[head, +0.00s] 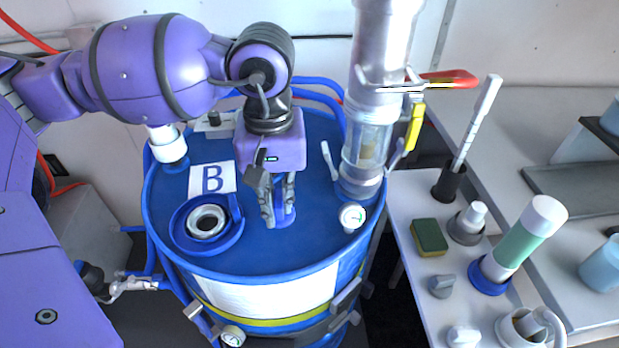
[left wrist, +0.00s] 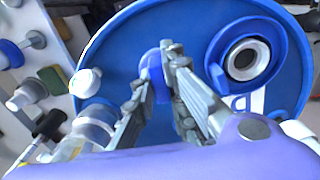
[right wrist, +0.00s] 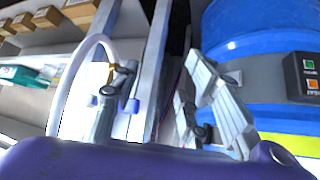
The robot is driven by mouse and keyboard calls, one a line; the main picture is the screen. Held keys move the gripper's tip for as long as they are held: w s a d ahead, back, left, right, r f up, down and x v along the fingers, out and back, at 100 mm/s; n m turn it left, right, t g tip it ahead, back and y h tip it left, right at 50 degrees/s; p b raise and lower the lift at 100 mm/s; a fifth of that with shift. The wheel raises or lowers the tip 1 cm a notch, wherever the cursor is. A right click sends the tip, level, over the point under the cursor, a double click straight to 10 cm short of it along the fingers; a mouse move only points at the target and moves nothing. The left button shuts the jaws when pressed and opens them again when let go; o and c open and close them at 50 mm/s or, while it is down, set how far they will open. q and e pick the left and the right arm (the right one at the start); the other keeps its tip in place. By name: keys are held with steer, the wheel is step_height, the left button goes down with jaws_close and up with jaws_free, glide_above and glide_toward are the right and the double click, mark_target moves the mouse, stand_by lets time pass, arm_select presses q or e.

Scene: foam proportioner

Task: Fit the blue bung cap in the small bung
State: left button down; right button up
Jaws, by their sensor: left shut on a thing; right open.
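My left gripper (head: 278,205) points down over the blue drum's top and is shut on a small blue piece (head: 287,214), probably the blue bung cap. The piece also shows between the fingers in the left wrist view (left wrist: 153,72). The fingers partly cover it, and I cannot tell whether it touches the drum top. The small bung is not clearly visible. A white-rimmed open bung (head: 207,221), inside a raised blue ring, lies left of the gripper; it also shows in the left wrist view (left wrist: 248,60). My right gripper (right wrist: 160,72) is open, low beside the drum.
A card marked B (head: 212,178) lies behind the open bung. The bench at right holds a sponge (head: 429,237) and a green-banded cylinder (head: 522,240).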

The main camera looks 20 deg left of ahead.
arm_select(q)
steer(key=s+d+r, duration=0.5)
steer(key=s+d, duration=0.1)
steer(key=s, duration=0.2)
steer(key=shift+s+d, duration=0.2)
steer(key=shift+s, duration=0.05)
